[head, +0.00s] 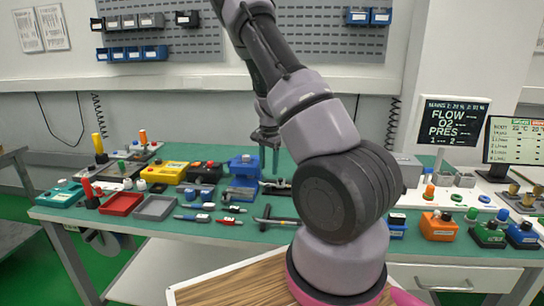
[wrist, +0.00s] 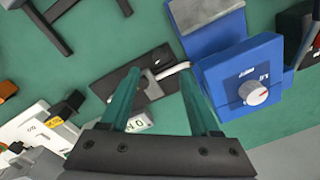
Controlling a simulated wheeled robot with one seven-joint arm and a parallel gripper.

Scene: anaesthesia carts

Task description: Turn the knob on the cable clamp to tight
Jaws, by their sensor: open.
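My gripper (head: 269,166) is open above the green table, pointing down. In the wrist view its two green fingers (wrist: 159,76) stand apart with nothing held between them. Below them lies a black plate (wrist: 118,88) with a grey knob-like part and a pale bent lever or rod (wrist: 174,70); it looks like the cable clamp, but I cannot be sure. The left finger partly covers the plate. The same black piece (head: 277,187) shows under my gripper in the head view. I cannot read its tight mark.
A blue box (wrist: 236,70) with a white dial (wrist: 254,92) stands close right of the fingers. In the head view, a red tray (head: 121,203), a grey tray (head: 155,207) and several devices and pens crowd the left. Orange, green and blue boxes stand at the right.

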